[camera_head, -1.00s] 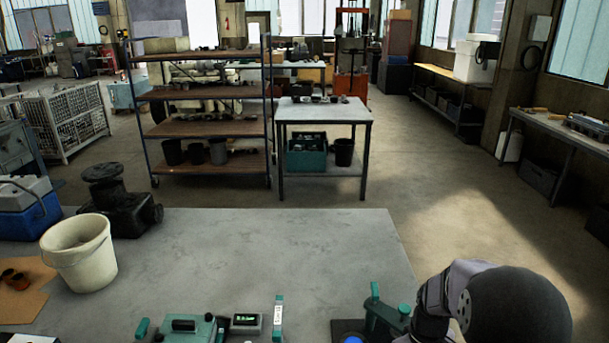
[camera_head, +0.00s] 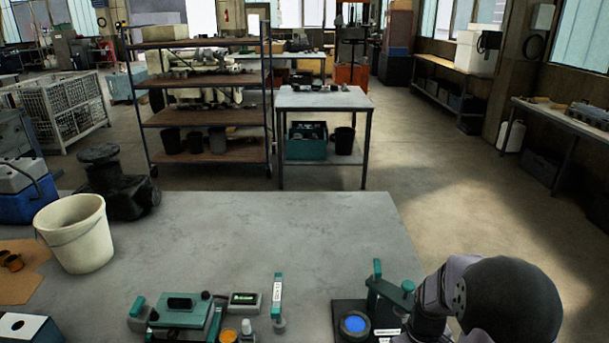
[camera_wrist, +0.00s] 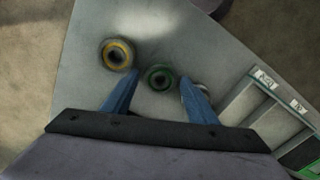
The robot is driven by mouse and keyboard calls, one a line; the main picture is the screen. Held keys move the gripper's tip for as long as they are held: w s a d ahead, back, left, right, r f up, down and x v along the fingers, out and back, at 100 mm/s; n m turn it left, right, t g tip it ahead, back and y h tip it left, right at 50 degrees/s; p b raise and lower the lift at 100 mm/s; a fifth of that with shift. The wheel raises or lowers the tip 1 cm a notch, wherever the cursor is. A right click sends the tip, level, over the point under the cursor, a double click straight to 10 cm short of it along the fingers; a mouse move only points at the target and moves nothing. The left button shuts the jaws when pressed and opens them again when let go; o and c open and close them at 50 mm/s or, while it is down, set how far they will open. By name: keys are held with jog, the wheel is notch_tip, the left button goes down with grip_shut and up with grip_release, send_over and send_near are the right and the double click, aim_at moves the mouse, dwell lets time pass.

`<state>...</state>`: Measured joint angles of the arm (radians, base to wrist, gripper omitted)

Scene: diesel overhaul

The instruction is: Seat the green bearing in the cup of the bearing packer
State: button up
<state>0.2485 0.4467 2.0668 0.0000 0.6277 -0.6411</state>
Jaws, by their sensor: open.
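The green bearing (camera_wrist: 160,77) lies on a pale grey surface in the wrist view, with a dark bore. My gripper (camera_wrist: 161,84) is open, its two blue fingers pointing toward the green bearing from either side; I cannot tell the height gap. A yellow-ringed bearing (camera_wrist: 117,54) lies just left of and beyond it. A pale round part (camera_wrist: 188,91) is mostly hidden by the right finger. In the head view, what looks like the bearing packer (camera_head: 384,291), with a teal lever and a blue round cup (camera_head: 354,323), stands at the bench's front, left of my arm. My gripper is outside that view.
A labelled divided rack (camera_wrist: 262,103) stands right of the bearings. On the bench (camera_head: 280,225) are a teal device (camera_head: 180,310), a small display box (camera_head: 243,300), a cream bucket (camera_head: 75,235) and a black casting (camera_head: 115,185). The bench's middle is clear.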

jog(key=c, duration=0.9)
jog(key=shift+r, duration=0.15)
jog(key=shift+r+p, duration=2.1)
jog(key=shift+r, duration=0.05)
